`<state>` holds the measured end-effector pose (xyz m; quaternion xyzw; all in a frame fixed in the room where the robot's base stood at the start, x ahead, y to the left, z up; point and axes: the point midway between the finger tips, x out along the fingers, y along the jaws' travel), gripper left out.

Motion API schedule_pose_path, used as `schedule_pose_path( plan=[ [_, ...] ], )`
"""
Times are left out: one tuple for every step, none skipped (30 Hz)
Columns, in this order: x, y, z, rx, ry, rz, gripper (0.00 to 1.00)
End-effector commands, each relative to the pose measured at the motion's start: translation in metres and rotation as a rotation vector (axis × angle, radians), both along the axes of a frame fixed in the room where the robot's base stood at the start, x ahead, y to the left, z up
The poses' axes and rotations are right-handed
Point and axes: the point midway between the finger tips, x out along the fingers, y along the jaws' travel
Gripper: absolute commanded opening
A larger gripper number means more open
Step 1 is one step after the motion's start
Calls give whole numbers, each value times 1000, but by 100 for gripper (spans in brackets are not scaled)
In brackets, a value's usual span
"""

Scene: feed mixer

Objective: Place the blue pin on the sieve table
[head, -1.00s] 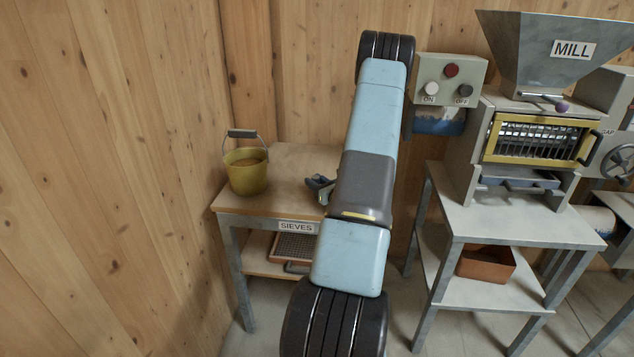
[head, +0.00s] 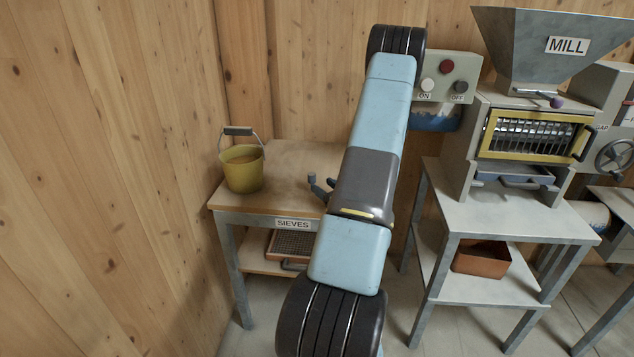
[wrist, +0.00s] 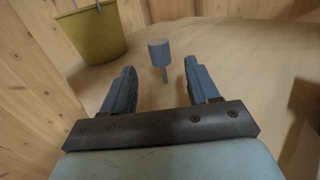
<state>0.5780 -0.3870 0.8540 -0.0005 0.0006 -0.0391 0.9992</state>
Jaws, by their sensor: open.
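The blue pin (wrist: 159,54) shows in the wrist view over the wooden top of the sieve table (wrist: 225,75), its wide head up in the picture and thin stem pointing down. It lies between and slightly beyond my fingertips, with gaps on both sides. I cannot tell whether it stands or is tilted. My gripper (wrist: 159,68) is open. In the head view my gripper (head: 321,186) is low over the right part of the sieve table (head: 290,160), partly behind my arm. I cannot make out the pin there.
A yellow bucket (head: 243,169) stands on the table's left side and also shows in the wrist view (wrist: 88,33). Wooden walls close off the left and back. The mill (head: 530,140) and its stand (head: 500,215) are to the right.

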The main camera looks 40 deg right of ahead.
Motion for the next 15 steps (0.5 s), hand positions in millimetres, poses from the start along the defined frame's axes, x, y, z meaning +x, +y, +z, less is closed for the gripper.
schedule_pose_path(
  plan=[
    [-10, 0, 0, 2, 2, -3, 60],
    [-15, 0, 0, 2, 1, -3, 60],
    [-21, 1, 0, 2, 0, -3, 60],
    [-26, 1, 0, 1, 0, -3, 60],
    [-29, 2, 0, 1, 1, -3, 60],
    [-34, 2, 0, 1, 1, -2, 60],
    [-37, 2, 0, 0, 1, -2, 60],
    [-40, 3, 0, 0, 1, -2, 60],
    [-43, 3, 0, 0, 0, -2, 60],
    [-45, 3, 0, 0, -1, -2, 60],
    [-46, 3, 0, 0, -1, -1, 60],
    [-47, 3, 0, 0, -1, -1, 60],
    [-48, 4, 0, 0, -1, 0, 60],
    [-48, 4, 0, 0, -1, 0, 60],
    [-48, 4, 1, -1, -1, 2, 60]
  ],
)
